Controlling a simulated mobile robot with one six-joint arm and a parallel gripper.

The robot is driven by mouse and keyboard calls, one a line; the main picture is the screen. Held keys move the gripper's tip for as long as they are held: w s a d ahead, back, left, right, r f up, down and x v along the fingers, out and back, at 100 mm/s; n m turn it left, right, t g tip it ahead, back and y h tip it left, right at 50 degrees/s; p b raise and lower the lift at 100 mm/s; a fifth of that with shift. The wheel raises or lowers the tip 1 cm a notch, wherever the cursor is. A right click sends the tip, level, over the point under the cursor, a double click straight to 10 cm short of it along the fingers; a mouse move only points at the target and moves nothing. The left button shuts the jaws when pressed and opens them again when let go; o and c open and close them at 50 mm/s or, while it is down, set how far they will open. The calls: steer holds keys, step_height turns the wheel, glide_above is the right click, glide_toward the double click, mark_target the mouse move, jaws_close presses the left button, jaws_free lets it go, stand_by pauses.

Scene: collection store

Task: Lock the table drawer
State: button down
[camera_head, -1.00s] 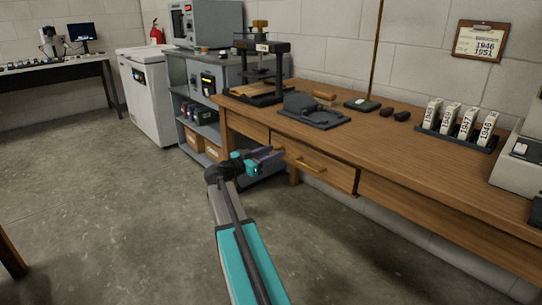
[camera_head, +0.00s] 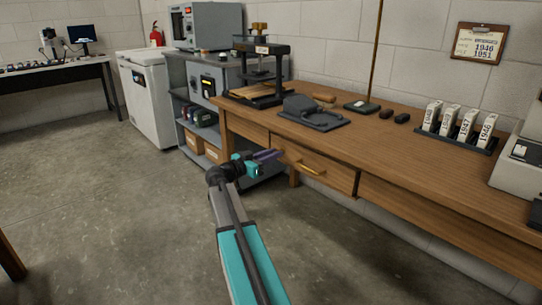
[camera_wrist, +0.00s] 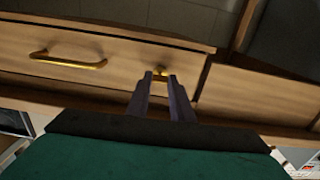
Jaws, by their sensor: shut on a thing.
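The wooden table (camera_head: 400,160) has a drawer (camera_head: 335,178) with a brass handle (camera_head: 311,168). The drawer front also fills the upper left of the wrist view (camera_wrist: 120,58), with its handle (camera_wrist: 68,61) to the left. It looks closed or nearly so. A small brass piece, seemingly a key (camera_wrist: 160,72) at the drawer lock, sits between my fingertips in the wrist view. My gripper (camera_head: 280,152) is at the drawer front, left of the handle in the head view. Its dark fingers are shut on the brass piece. The keyhole itself is hidden.
A grey shelf unit (camera_head: 200,115) stands behind my gripper. The floor (camera_head: 120,210) to the left is clear.

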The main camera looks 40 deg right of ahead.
steer(key=n+p, duration=0.2)
steer(key=n, duration=0.1)
steer(key=n+p, duration=0.1)
steer(key=n, duration=0.2)
steer(key=n+p, duration=0.2)
steer(key=n, duration=0.1)
steer(key=shift+r+p, duration=0.25)
steer(key=shift+p, duration=0.05)
steer(key=n+p, duration=0.4)
steer(key=n, duration=0.1)
steer(key=shift+w+n, duration=0.1)
steer(key=shift+n, duration=0.2)
steer(key=shift+f+n+p, duration=0.15)
steer(key=shift+n+p, duration=1.2)
steer(key=shift+n, duration=0.15)
steer(key=c, duration=1.6)
jaws_free()
steer(key=shift+f, duration=0.1)
steer(key=shift+o, duration=0.2)
